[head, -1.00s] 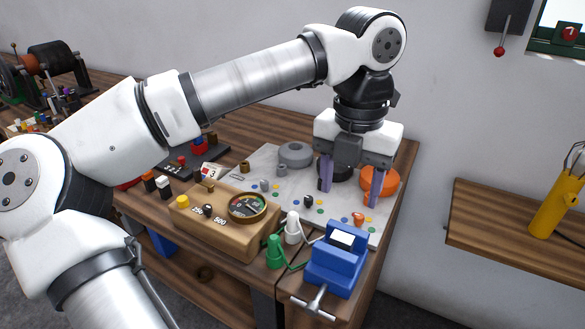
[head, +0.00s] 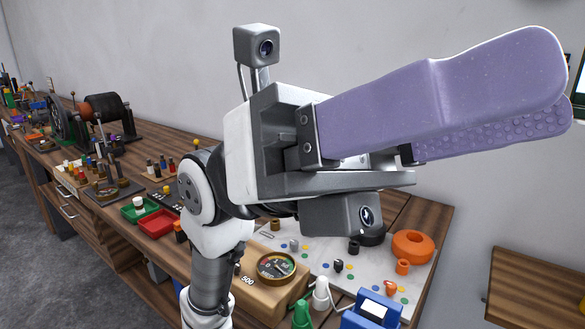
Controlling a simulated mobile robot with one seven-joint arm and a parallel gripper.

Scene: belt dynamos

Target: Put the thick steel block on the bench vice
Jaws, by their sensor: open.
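The blue bench vice (head: 392,312) stands at the front edge of the bench in the head view, cut off by the bottom of the picture. A flat, bright white patch (head: 374,308) shows on top of it; I cannot tell whether this is a block or part of the vice. I cannot pick out the thick steel block for certain. My gripper (head: 561,101) is raised close to the camera, high above the bench and away from the vice. Its two purple fingers point right, open, with nothing seen between them. The gripper and wrist hide part of the bench behind.
A light mat with small coloured pieces, an orange ring (head: 413,246) and a dark round piece lies behind the vice. A wooden meter box (head: 262,292) and white and green bottle-shaped pieces stand left of the vice. A shelf (head: 535,285) is at right.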

